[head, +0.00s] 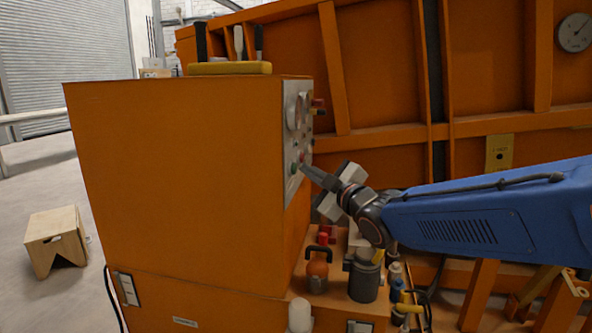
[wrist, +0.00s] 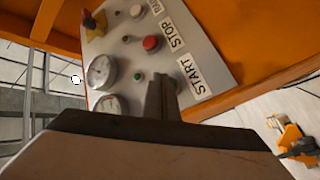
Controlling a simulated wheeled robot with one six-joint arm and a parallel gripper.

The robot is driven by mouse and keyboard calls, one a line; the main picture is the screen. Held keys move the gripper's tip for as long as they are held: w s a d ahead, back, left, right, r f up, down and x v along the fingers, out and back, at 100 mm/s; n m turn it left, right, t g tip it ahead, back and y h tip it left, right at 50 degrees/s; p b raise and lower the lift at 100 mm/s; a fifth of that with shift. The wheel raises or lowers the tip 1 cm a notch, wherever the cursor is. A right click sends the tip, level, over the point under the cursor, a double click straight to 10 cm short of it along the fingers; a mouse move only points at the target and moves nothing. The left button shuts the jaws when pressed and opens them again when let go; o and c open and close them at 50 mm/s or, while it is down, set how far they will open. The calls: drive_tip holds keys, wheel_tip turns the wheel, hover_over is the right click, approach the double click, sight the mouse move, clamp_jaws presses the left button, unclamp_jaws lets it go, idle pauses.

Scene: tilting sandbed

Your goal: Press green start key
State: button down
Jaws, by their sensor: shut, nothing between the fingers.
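The grey control panel (head: 297,130) is on the right side of the orange cabinet, with a green key (head: 294,168) low on it. In the wrist view, the START label (wrist: 194,76) is just right of my fingertips, and the spot beside it is covered by my fingers. A small green round part (wrist: 138,76) shows left of the fingers; I cannot tell whether it is a lamp. My gripper (head: 304,168) is shut and empty, its tip close to the panel beside the green key. I cannot tell whether it touches.
The red stop button (wrist: 151,43) sits above my fingers beside the STOP label (wrist: 173,35). Gauges (wrist: 102,72) are at the panel's left. Bottles and a dark grey canister (head: 363,280) stand on the ledge below my arm.

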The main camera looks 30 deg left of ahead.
drive_tip(key=shift+s+a, duration=0.15)
drive_tip(key=shift+a, duration=0.35)
idle(0.8)
drive_tip(key=shift+d, duration=0.2)
drive_tip(key=shift+w+d, duration=0.25)
drive_tip(key=shift+d, duration=0.45)
drive_tip(key=shift+w+d, duration=0.2)
drive_tip(key=shift+d, duration=0.6)
drive_tip(key=shift+w+d, duration=0.15)
drive_tip(key=shift+d, duration=0.7)
drive_tip(key=shift+w+d, duration=0.2)
drive_tip(key=shift+d, duration=0.6)
